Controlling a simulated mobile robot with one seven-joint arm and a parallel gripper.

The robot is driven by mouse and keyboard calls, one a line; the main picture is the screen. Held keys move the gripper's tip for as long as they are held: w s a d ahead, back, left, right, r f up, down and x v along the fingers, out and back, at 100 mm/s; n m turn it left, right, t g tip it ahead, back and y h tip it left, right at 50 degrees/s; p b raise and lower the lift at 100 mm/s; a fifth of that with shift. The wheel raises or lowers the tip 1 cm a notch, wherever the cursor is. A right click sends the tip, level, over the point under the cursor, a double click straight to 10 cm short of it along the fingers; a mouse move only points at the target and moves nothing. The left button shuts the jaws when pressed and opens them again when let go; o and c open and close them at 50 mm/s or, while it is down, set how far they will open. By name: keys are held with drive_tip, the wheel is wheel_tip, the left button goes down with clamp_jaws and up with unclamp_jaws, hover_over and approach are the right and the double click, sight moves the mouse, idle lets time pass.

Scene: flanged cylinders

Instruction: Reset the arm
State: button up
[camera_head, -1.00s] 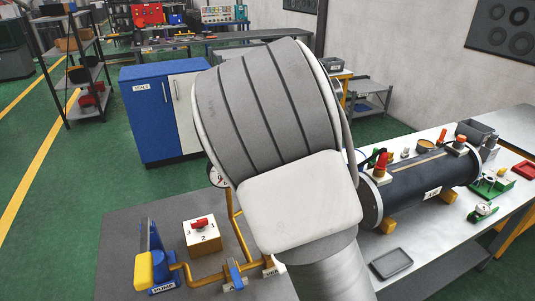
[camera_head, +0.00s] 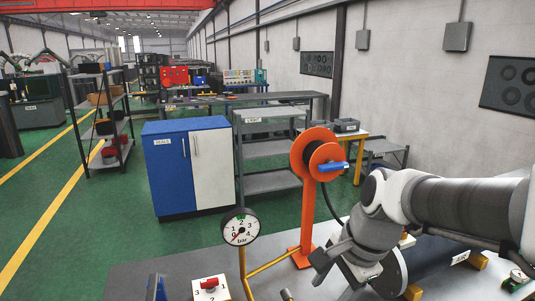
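My arm reaches in from the right edge, its grey and white links bending down at a white joint. My gripper (camera_head: 345,266) hangs at the lower end of the arm, above the workbench (camera_head: 190,268) and right of the orange reel stand. Its fingers are too dark and small to show whether they are open or shut.
A pressure gauge (camera_head: 240,227) on a yellow pipe and a numbered block with a red knob (camera_head: 210,284) stand at the front. The orange reel stand (camera_head: 308,205) is close left of my arm. A blue and white cabinet (camera_head: 188,165) stands on the green floor behind.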

drive_tip(key=s+d+r+n+t+h+b, duration=0.1)
drive_tip(key=s+d+r+n+t+h, duration=0.1)
drive_tip(key=s+n, duration=0.7)
drive_tip(key=d+n+t, duration=0.1)
drive_tip(key=n, duration=0.3)
drive_tip(key=shift+s+d+h+b, duration=0.15)
drive_tip(key=shift+h+b, duration=0.15)
